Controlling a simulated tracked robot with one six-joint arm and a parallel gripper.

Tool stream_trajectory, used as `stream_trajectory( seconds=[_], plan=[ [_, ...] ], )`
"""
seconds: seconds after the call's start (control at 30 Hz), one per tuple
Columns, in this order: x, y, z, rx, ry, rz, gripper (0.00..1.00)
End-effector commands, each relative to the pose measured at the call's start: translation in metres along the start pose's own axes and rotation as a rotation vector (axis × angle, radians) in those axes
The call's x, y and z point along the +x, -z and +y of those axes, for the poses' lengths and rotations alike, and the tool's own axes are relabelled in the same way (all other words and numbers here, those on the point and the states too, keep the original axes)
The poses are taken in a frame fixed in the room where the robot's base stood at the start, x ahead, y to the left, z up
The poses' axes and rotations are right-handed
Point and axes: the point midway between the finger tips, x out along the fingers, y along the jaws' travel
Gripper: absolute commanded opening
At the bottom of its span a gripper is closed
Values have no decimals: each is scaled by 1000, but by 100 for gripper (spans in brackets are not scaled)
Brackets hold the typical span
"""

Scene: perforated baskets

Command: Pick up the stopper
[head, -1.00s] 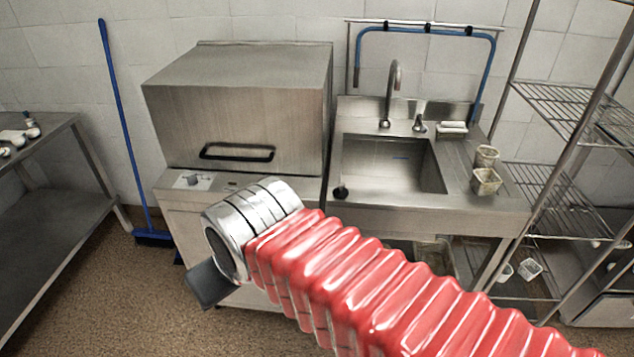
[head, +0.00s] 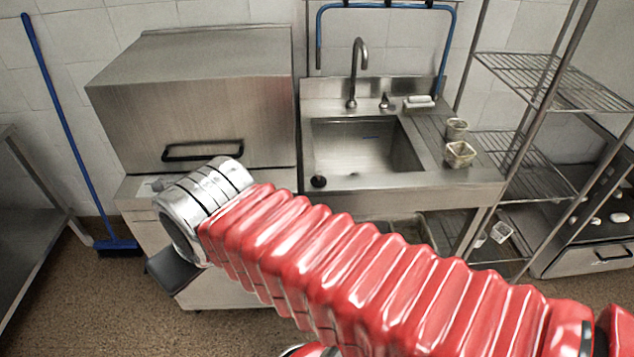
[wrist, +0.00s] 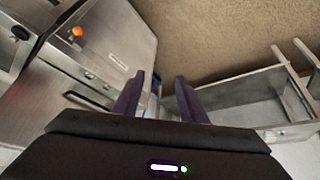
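A small dark round thing, which looks like the stopper (head: 318,181), sits at the front left corner of the sink basin (head: 365,150) in the head view. I cannot make it out in the wrist view. My gripper (wrist: 159,75) shows in the wrist view with its two dark fingers apart and nothing between them. In the head view my red-sleeved arm reaches to the left, and its end is in front of the steel machine, left of and apart from the stopper. The fingers cannot be made out there.
The boxy steel machine (head: 200,110) stands left of the sink. Two small containers (head: 460,153) and a white item (head: 419,102) are on the sink counter. A wire rack (head: 535,165) stands to the right. A blue broom (head: 117,246) leans at the left. Floor in front is open.

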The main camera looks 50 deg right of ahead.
Motion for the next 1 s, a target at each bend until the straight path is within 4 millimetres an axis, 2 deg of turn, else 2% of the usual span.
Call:
stream_trajectory(
  seconds=[0.27,0.4,0.6,0.83,1.0],
  plan=[
    [39,38,50,60,-87,82,39],
    [66,62,87,91,-148,151,39],
    [101,84,142,125,-228,244,39],
    [135,95,205,152,-303,349,39],
    [156,92,250,170,-351,427,39]
  ],
)
